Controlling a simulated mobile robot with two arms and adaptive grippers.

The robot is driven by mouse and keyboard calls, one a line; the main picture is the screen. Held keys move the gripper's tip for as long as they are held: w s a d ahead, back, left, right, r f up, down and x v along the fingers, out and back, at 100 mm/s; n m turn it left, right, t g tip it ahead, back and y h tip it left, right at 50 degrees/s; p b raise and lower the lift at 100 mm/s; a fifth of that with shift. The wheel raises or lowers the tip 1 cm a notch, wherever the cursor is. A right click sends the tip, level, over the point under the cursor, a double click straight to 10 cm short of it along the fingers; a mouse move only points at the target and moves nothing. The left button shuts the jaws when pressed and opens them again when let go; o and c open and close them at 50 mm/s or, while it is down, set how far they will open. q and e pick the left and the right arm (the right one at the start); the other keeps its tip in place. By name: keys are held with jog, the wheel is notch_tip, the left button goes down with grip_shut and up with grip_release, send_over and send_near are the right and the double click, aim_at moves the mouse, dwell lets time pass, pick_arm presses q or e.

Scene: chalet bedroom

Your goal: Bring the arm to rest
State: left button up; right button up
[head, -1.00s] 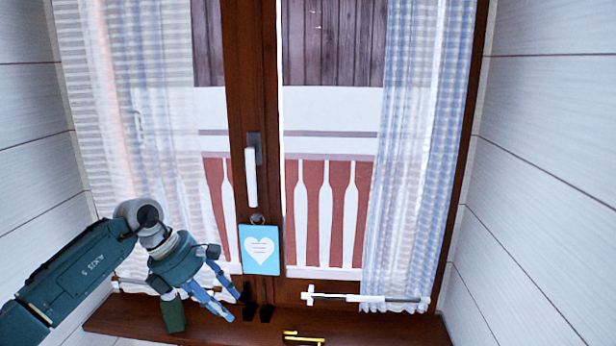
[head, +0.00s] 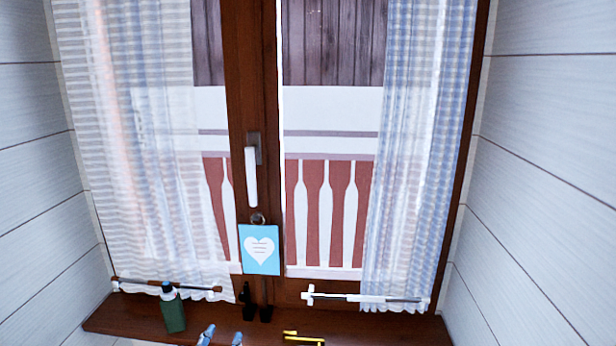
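My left gripper (head: 222,336) shows only as two blue fingertips with a gap between them at the bottom edge of the head view, in front of the sill. Nothing shows between the tips. The rest of the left arm is below the picture. My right gripper is not in view.
A green bottle (head: 173,312) stands on the wooden sill (head: 120,318). Small black items (head: 250,305) and a yellow object (head: 302,338) are to its right. A blue heart card (head: 260,249) hangs below the white window handle (head: 252,176). Curtains (head: 418,160) hang on both sides.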

pick_arm(q)
jog(key=s+a+f+n+g, duration=0.15)
jog(key=s+f+g, duration=0.35)
jog(key=s, duration=0.5)
jog(key=s+f+n+g, duration=0.3)
jog(key=s+f, duration=0.4)
jog(key=s, duration=0.3)
jog(key=s+a+f+n+g, duration=0.1)
jog(key=s+f+n+g, duration=0.25)
jog(key=s+f, duration=0.45)
notch_tip(320, 180, down, 22)
jog(key=s+m+g, duration=0.1)
jog(key=s, duration=0.2)
jog(key=s+a+f+g, duration=0.1)
jog(key=s+a+f, duration=0.2)
jog(key=s+f, duration=1.4)
jog(key=shift+s+f+g, duration=0.35)
jog(key=shift+s+f, duration=0.05)
